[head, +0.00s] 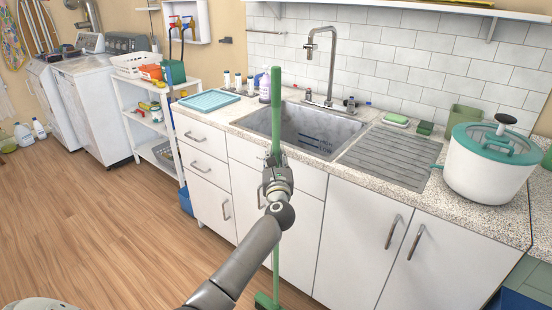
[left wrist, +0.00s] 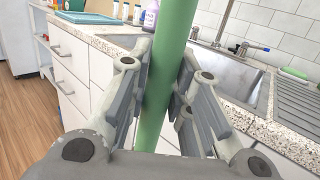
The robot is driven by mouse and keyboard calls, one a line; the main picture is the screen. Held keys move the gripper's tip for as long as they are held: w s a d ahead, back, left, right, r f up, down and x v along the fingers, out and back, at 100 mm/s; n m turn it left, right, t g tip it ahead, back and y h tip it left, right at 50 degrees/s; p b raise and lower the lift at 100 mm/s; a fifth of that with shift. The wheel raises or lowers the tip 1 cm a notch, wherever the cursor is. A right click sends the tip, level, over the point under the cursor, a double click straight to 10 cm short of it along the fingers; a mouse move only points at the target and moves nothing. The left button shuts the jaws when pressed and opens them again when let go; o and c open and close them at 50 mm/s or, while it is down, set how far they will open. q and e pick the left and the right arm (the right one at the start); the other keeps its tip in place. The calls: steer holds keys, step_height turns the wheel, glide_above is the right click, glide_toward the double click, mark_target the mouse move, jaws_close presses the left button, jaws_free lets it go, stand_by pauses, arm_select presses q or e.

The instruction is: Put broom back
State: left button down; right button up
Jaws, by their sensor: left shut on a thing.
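The broom (head: 276,105) is a long green pole standing nearly upright in front of the sink cabinet, with its green head (head: 266,300) low near the floor at the bottom of the head view. My left gripper (head: 276,172) is shut on the upper part of the broom's handle. In the left wrist view the green handle (left wrist: 168,80) runs between the two fingers of my left gripper (left wrist: 160,100). My left arm hides part of the lower handle. My right gripper is not in view.
The counter (head: 248,137) with a sink (head: 318,133) is close behind the broom. A large white pot (head: 485,172) stands on the counter at right. A white shelf cart (head: 135,125) and white machines (head: 90,110) stand at left. The wooden floor (head: 85,230) at left is clear.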

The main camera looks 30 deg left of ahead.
arm_select(q)
steer(key=shift+f, duration=0.15)
steer(key=c, duration=1.3)
jaws_free()
steer(key=v, duration=1.2)
steer(key=shift+s, duration=0.1)
